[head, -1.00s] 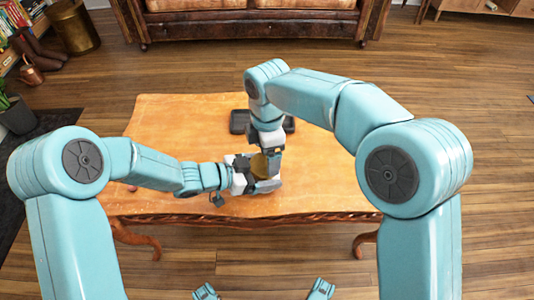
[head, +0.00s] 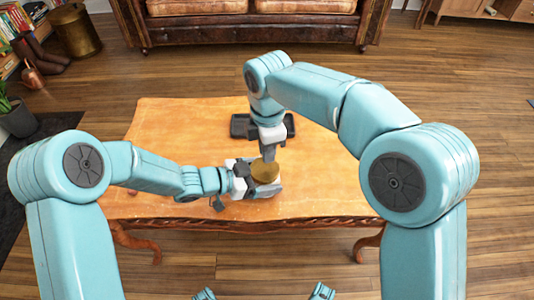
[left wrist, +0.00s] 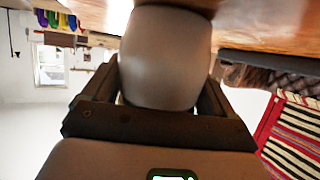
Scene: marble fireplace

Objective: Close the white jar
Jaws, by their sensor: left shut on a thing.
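The white jar (left wrist: 168,60) fills the middle of the left wrist view, between the two dark fingers of my left gripper (left wrist: 165,90), which is shut on its side. In the head view my left gripper (head: 258,186) is low over the table, coming in from the left. A round gold-brown lid (head: 265,171) shows at the jar's top; whether it is fully seated I cannot tell. My right gripper (head: 269,151) points down just behind the lid. Its fingers are too small and overlapped to tell whether they are open.
The wooden table (head: 170,135) has clear surface to the left and right of the grippers. A dark tray (head: 240,126) lies behind my right gripper, partly hidden. A leather sofa (head: 250,28) stands well beyond the table.

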